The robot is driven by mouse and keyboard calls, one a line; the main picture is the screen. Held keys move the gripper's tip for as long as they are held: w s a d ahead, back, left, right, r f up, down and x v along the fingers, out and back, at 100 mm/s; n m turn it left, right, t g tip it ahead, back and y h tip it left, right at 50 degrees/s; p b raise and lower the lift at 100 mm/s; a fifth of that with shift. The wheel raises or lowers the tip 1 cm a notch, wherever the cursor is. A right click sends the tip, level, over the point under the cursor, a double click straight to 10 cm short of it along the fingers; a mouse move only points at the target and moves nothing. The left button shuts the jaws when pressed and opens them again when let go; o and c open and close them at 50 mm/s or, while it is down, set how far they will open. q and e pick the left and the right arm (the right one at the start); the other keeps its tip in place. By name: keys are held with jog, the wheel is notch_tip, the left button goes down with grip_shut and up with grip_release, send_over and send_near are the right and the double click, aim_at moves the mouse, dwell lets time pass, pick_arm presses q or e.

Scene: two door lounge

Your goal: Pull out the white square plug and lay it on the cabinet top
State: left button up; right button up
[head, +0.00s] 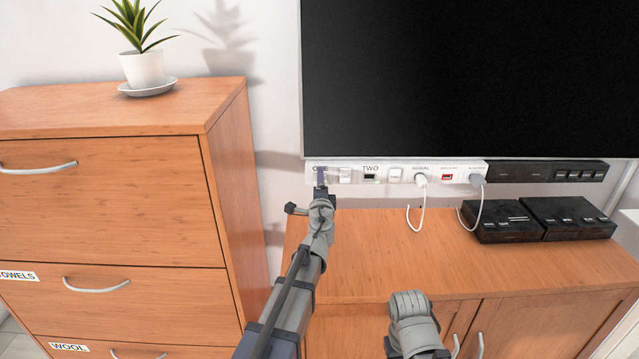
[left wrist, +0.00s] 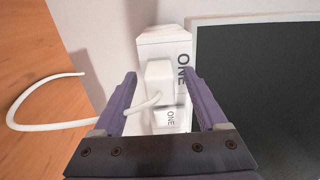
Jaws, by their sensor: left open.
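The white square plug (left wrist: 159,73) sits in the socket marked ONE at the left end of the white power strip (head: 357,166). A white cord comes from it and curves left in the left wrist view. My left gripper (head: 321,181) is open, with one purple finger on each side of the plug in the left wrist view (left wrist: 158,80). Small gaps seem to show between fingers and plug; contact is unclear. In the head view the gripper hides the plug. The wooden cabinet top (head: 360,260) below is bare at its left and middle. My right gripper is not in view.
Other plugs with white cords, a round one (head: 421,180) and a grey one (head: 477,180), sit further right on the strip. Black boxes (head: 510,222) stand at the cabinet's right. A TV (head: 460,75) hangs above. A tall drawer unit (head: 110,200) stands left.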

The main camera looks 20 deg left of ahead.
pick_arm(q)
grip_shut()
dwell(0.6)
dwell(0.4)
jog(key=shift+s, duration=0.2)
dwell(0.5)
jog(key=shift+v, duration=2.8)
